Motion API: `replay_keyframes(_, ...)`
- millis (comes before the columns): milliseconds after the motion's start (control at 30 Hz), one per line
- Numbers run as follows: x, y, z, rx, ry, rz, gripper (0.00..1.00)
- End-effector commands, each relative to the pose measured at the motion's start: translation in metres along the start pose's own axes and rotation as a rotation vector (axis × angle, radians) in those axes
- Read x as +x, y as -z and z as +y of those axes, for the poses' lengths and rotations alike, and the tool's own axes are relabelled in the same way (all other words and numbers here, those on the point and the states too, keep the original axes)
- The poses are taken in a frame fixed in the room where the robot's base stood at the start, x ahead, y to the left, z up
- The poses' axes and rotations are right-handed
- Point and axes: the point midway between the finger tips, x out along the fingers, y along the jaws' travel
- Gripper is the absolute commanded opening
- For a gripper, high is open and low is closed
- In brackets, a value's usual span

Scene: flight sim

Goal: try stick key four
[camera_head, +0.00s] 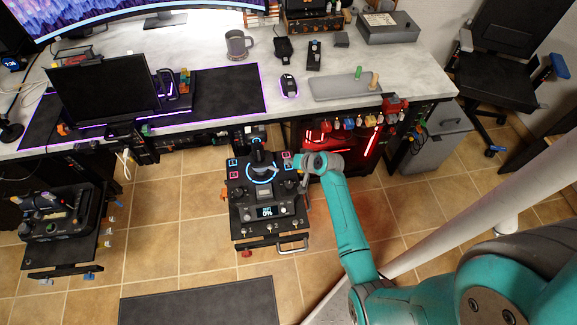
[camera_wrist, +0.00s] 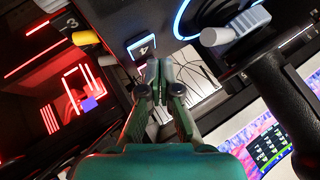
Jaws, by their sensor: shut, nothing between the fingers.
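The stick unit (camera_head: 240,205) is a black box between the desk and my arm, with a dark joystick (camera_head: 258,158) inside a glowing blue ring. Small outlined keys flank the stick, blue and pink. Key four (camera_wrist: 141,46) shows in the wrist view as a square with a white 4 and a blue-white border. My gripper (camera_wrist: 159,66) is shut and empty, its fingertips just below key four in that picture. I cannot tell whether they touch the panel. In the head view my gripper (camera_head: 293,164) is at the unit's right upper edge, partly covering the keys there.
A small display (camera_head: 265,212) on the unit reads 0%. A grey-capped lever (camera_wrist: 236,27) stands close to my fingers, right in the wrist view. The desk (camera_head: 210,60) lies behind the unit. Another control unit (camera_head: 60,215) stands at the left. Tiled floor is open between them.

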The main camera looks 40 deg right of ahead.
Motion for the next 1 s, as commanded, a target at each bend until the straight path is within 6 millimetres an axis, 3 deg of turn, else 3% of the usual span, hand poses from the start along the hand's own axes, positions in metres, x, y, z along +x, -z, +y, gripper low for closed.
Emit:
replay_keyframes(367,-0.002,0.002,-0.002,0.001,0.0,0.0,0.0)
replay_keyframes(1000,-0.035,0.025,-0.025,0.001,0.0,-0.001,0.0)
